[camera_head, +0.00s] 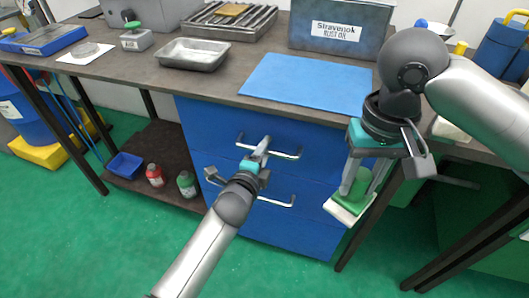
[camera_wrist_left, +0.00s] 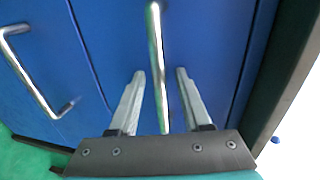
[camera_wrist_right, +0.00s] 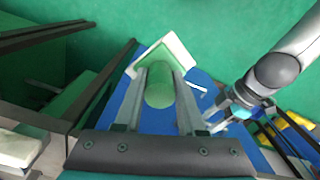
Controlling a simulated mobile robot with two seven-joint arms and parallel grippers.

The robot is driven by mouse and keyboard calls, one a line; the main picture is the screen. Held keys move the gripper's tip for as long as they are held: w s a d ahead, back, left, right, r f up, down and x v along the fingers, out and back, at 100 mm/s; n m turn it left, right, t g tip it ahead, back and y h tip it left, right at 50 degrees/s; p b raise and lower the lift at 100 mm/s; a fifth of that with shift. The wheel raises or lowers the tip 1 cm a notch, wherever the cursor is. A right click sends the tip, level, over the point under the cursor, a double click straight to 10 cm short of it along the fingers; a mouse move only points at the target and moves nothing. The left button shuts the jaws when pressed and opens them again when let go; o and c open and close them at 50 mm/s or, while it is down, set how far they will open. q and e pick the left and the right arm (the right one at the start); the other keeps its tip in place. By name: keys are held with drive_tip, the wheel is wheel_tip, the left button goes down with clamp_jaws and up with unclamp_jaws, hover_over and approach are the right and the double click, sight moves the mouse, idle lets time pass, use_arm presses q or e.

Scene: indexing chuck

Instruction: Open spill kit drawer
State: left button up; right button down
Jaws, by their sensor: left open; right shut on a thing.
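A blue drawer cabinet (camera_head: 205,123) stands under the workbench, with its fronts looking shut. Its upper silver bar handle (camera_head: 285,155) lies between the fingers of my left gripper (camera_head: 263,150). In the left wrist view the open fingers (camera_wrist_left: 160,76) flank this handle (camera_wrist_left: 155,40), one on each side, and do not look closed on it. A lower handle (camera_head: 280,203) also shows in the left wrist view (camera_wrist_left: 35,75). No drawer label is legible. My right gripper (camera_head: 358,172) is shut on a green grip with a white square plate (camera_wrist_right: 160,88), held in front of the cabinet's right side.
The workbench (camera_head: 140,68) carries a blue mat (camera_head: 308,82), a metal tray (camera_head: 193,54) and a labelled bin (camera_head: 345,12). A low shelf (camera_head: 155,140) holds a blue tray (camera_head: 126,165) and red and green bottles. The green floor before the cabinet is mostly clear.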

use_arm(q)
clamp_jaws()
idle(0.4)
idle(1.1)
